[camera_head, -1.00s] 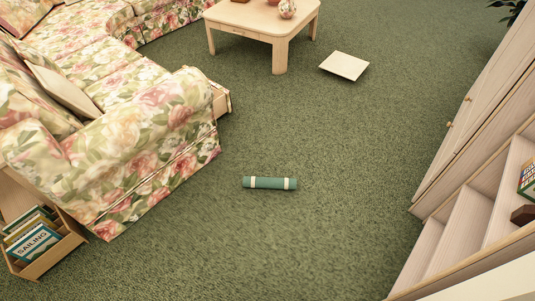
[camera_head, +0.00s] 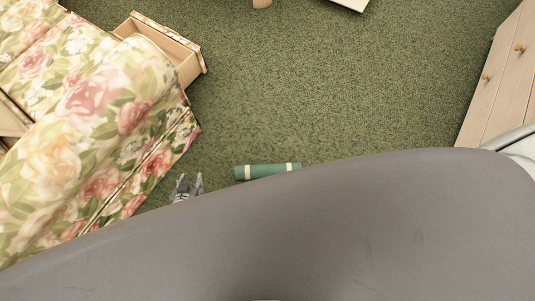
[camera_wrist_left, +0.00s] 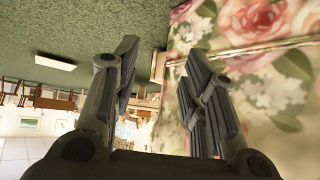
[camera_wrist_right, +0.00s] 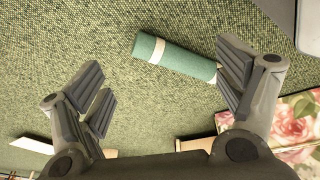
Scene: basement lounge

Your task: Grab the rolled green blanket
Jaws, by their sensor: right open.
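The rolled green blanket (camera_head: 263,171) lies on the carpet with pale bands around it, just above the edge of my large grey body part in the head view. My left gripper (camera_head: 186,183) is low between the sofa and the blanket, apart from the blanket; its fingers are spread and empty in the left wrist view (camera_wrist_left: 162,55). My right gripper (camera_wrist_right: 165,78) is open and empty. The blanket (camera_wrist_right: 180,60) shows beyond its fingers in the right wrist view, one end partly hidden by the right-hand finger. My right gripper is hidden in the head view.
A floral sofa (camera_head: 110,125) stands on the left, close to my left gripper, with an open wooden drawer (camera_head: 172,50) at its end. A wooden cabinet (camera_head: 497,85) stands on the right. Green carpet (camera_head: 330,90) is clear beyond the blanket.

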